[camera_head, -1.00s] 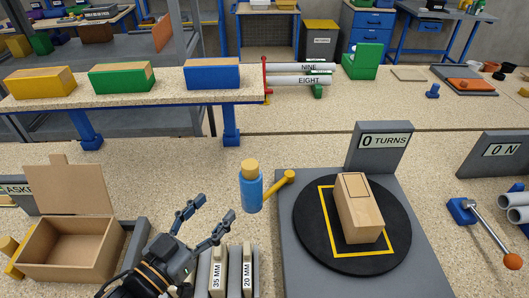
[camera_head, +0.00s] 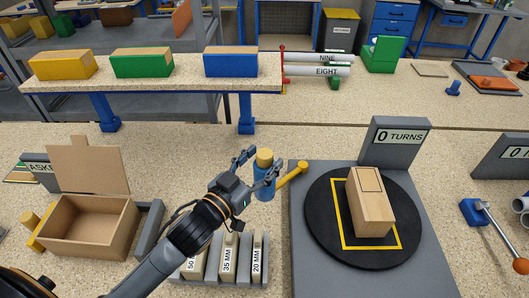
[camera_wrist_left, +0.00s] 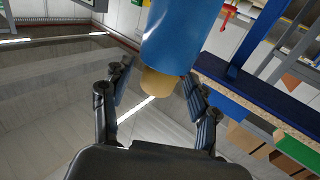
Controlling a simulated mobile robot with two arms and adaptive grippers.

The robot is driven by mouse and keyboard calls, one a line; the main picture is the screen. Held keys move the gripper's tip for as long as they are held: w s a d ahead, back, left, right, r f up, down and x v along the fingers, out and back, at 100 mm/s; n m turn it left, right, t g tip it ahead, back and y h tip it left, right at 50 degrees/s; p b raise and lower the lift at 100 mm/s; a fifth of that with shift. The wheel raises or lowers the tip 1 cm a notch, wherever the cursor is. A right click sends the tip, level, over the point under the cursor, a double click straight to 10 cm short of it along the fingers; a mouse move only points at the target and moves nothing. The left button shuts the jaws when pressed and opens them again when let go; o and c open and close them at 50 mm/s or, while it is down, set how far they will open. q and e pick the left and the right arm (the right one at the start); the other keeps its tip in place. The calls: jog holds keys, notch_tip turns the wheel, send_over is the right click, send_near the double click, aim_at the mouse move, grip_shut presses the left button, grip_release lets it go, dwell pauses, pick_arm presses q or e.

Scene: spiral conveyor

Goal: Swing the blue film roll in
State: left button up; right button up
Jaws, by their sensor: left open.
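The blue film roll (camera_head: 265,187) stands upright with a tan core end (camera_head: 264,157) on top, beside the left side of the grey turntable base. A yellow bar (camera_head: 291,175) reaches from it towards the turntable. My left gripper (camera_head: 258,168) is open at the roll, with one finger on its left and one across its front. In the left wrist view the roll (camera_wrist_left: 181,35) hangs in from the top between the spread fingers (camera_wrist_left: 158,100). I cannot tell whether a finger touches it. My right gripper is out of view.
A wooden block (camera_head: 370,205) sits on the black turntable (camera_head: 322,232) before a "0 TURNS" sign (camera_head: 398,140). An open cardboard box (camera_head: 90,227) stands at left. A rack (camera_head: 245,282) of size-marked pieces lies below my gripper. A shelf (camera_head: 190,88) with coloured boxes is behind.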

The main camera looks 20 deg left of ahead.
pick_arm(q)
jog(key=shift+w+d, duration=0.25)
jog(key=shift+w, duration=0.45)
